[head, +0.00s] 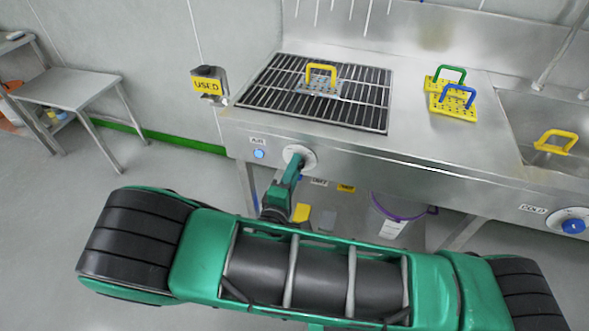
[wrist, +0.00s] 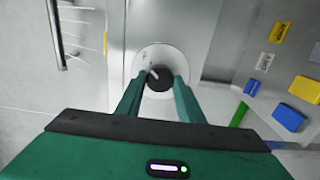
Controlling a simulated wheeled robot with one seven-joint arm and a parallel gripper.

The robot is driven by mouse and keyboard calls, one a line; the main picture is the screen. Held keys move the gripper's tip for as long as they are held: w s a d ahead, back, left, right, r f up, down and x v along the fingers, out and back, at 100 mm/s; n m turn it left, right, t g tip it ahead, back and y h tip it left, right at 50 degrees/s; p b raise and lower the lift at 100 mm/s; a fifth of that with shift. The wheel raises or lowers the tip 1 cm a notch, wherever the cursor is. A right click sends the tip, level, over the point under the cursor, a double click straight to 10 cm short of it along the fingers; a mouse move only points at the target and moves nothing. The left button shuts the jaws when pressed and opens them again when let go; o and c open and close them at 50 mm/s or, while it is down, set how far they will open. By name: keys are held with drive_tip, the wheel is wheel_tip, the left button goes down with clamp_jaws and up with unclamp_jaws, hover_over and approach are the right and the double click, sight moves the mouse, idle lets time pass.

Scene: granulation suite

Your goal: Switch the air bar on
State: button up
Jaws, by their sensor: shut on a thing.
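A round pale dial plate (head: 306,152) sits on the front face of the steel counter, below the grille. In the wrist view the plate (wrist: 150,58) carries a black knob (wrist: 160,78) with a pale pointer mark slanting to the upper left. My gripper (head: 294,170) reaches the dial from the front. In the wrist view its two green fingers (wrist: 159,86) stand on either side of the knob and are shut on it. In the head view my gripper hides most of the knob. A label that seems to read AIR (head: 257,140) is left of the dial, above a small blue disc (head: 259,154).
The black-barred grille (head: 345,120) on the counter bears a perforated plate with a yellow handle (head: 320,72). Plates with green and blue handles (head: 452,105) lie right of it. A USED holder (head: 208,85) juts from the left end. A bucket (head: 395,215) stands below.

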drive_tip(key=shift+f, duration=0.15)
drive_tip(key=o, duration=1.1)
drive_tip(key=shift+c, duration=0.2)
drive_tip(key=shift+s, duration=0.1)
drive_tip(key=v, duration=1)
drive_tip(key=shift+s, duration=0.25)
drive_tip(key=shift+s+a, duration=0.1)
